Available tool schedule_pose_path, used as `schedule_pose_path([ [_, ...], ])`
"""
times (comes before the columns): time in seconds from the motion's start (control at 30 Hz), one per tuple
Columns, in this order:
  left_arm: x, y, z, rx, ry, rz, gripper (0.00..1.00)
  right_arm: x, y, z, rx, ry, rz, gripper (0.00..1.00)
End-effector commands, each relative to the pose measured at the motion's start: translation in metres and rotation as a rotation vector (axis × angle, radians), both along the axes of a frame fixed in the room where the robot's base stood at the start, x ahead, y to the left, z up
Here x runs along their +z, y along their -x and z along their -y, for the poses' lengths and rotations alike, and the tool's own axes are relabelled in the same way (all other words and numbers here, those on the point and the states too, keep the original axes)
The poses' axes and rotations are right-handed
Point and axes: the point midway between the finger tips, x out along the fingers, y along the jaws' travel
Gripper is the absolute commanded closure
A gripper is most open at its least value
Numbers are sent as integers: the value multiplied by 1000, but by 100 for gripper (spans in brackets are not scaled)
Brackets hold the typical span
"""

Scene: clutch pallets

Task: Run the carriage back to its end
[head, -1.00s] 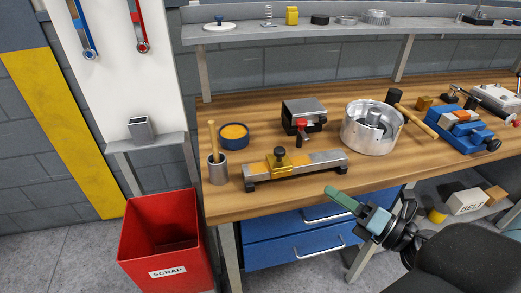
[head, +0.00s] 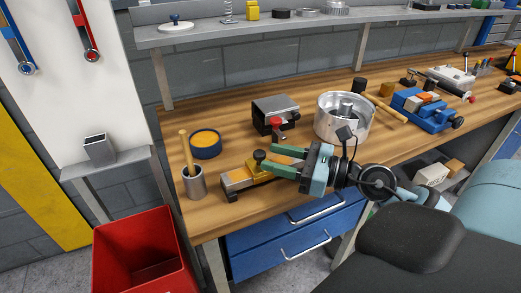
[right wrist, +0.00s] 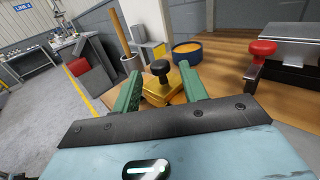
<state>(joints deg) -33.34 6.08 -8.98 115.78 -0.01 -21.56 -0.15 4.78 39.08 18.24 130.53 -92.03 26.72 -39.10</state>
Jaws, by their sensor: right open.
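The carriage (head: 256,170) is a yellow block with a black knob (head: 259,156). It sits on a metal rail (head: 236,183) at the front of the wooden bench, left of the rail's middle. My right gripper (head: 269,159) is open, its green fingers reaching leftward toward the carriage from above the rail. In the right wrist view the carriage (right wrist: 158,94) and its knob show between the two fingers (right wrist: 159,80); I cannot tell whether they touch it. My gripper and arm hide the right part of the rail in the head view. My left gripper is not in view.
A cup with a wooden-handled tool (head: 194,182) stands left of the rail. Behind are a blue-rimmed orange dish (head: 205,145), a metal block with a red knob (head: 276,116) and a round metal housing (head: 326,130). A red scrap bin (head: 119,250) stands on the floor at left.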

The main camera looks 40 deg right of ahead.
Motion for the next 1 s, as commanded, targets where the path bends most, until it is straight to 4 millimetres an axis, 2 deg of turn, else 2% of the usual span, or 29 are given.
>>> schedule_pose_path([
  [0.03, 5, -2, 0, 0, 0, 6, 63, 5, -7, -4, 0, -3, 6, 57],
  [0.3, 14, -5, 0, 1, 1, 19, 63, 2, -31, -18, -1, -2, 3, 57],
  [0.73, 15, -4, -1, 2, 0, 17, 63, 0, -37, -23, 0, -2, -1, 57],
  [1.0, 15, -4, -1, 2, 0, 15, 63, 0, -37, -23, 0, -2, -1, 91],
])
